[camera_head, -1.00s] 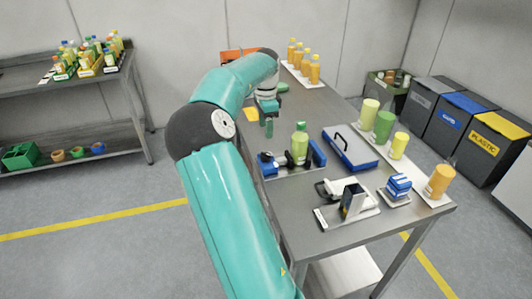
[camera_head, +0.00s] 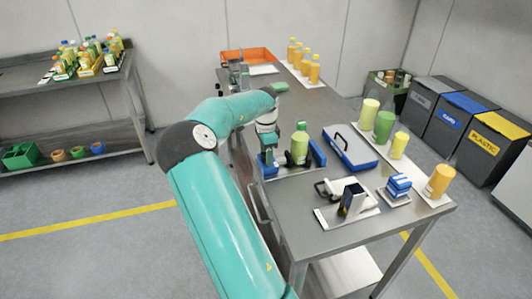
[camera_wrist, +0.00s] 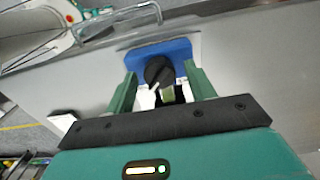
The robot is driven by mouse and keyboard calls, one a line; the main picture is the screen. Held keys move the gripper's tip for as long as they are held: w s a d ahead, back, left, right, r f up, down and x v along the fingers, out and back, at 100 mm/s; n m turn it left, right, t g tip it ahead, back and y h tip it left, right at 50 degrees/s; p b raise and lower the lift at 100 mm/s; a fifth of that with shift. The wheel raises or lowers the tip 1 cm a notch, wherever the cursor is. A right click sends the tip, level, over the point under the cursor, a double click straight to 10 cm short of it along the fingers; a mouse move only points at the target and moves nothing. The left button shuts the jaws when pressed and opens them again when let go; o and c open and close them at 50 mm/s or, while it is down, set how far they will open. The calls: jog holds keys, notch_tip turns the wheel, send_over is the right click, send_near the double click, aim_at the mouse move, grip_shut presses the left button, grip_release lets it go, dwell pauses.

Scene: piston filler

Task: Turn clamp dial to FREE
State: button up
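The clamp dial (camera_wrist: 159,71) is a black round knob with a white pointer mark, on a blue block (camera_wrist: 176,50) in the wrist view. The pointer slants toward the lower left of that view; no lettering is legible. My gripper (camera_wrist: 160,76) is open, with one green finger on each side of the dial and gaps visible. In the head view my gripper (camera_head: 268,157) is at the left end of the blue clamp (camera_head: 318,153), where it hides the dial. A green bottle (camera_head: 299,146) stands upright in the clamp.
A blue-lidded case (camera_head: 350,147) lies right of the clamp. A white device (camera_head: 345,190) and a stack of blue pieces (camera_head: 398,185) are nearer the front edge. A bench rail (camera_head: 258,202) runs along the left side. An orange tray (camera_head: 247,55) is at the back.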

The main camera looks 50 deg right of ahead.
jog(key=c, duration=0.9)
jog(key=shift+n, duration=0.5)
jog(key=n, duration=0.3)
jog(key=shift+n, duration=0.3)
jog(key=n, duration=0.4)
jog(key=shift+n, duration=0.3)
jog(key=n, duration=0.8)
jog(key=shift+n, duration=0.3)
jog(key=shift+w, duration=0.1)
